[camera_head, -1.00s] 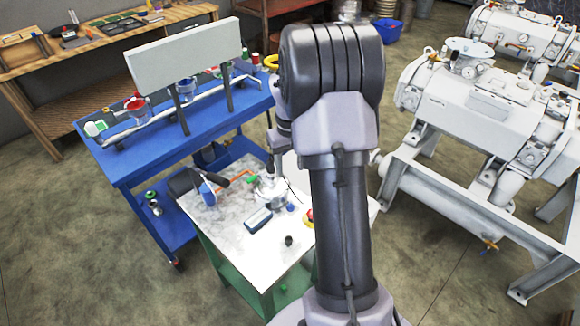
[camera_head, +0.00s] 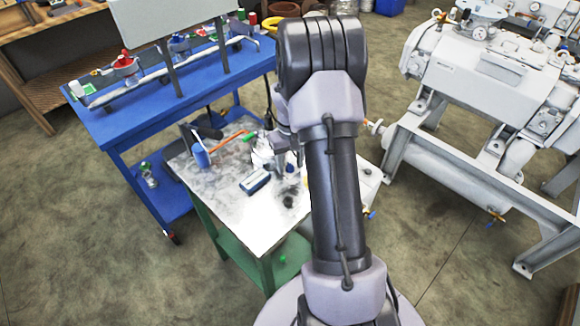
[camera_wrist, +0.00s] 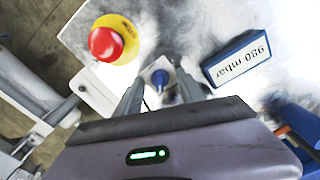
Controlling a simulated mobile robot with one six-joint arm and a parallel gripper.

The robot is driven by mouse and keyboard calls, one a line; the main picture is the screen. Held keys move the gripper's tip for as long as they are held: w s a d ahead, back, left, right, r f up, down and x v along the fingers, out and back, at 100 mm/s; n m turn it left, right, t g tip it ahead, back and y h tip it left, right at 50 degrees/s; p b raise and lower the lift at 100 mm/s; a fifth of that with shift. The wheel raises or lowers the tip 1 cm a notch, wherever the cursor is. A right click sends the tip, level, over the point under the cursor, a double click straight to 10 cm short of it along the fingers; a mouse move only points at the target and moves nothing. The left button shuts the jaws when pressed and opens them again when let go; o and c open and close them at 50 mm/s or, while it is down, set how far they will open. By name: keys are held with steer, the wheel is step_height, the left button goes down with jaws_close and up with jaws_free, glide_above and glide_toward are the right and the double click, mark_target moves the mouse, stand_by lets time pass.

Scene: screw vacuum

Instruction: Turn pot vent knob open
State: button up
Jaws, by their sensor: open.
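In the wrist view a blue knob (camera_wrist: 160,78), which looks like the vent knob, sits on a small pale square fitting. My gripper (camera_wrist: 161,72) is open, with one finger on each side of the knob. I cannot tell whether either finger touches it. In the head view a pale metal pot (camera_head: 262,156) stands on the worktable (camera_head: 240,215), partly hidden by my arm. The gripper itself is hidden there behind my arm.
A blue pressure readout in mbar (camera_wrist: 237,58) lies right of the gripper; a red button on a yellow base (camera_wrist: 106,42) is at its left. A blue bench (camera_head: 125,130) stands behind the worktable. White machinery (camera_head: 470,80) stands at the right.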

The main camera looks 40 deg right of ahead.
steer(key=shift+c, duration=0.5)
jaws_close()
steer(key=shift+m, duration=0.8)
steer(key=shift+o, duration=0.5)
jaws_free()
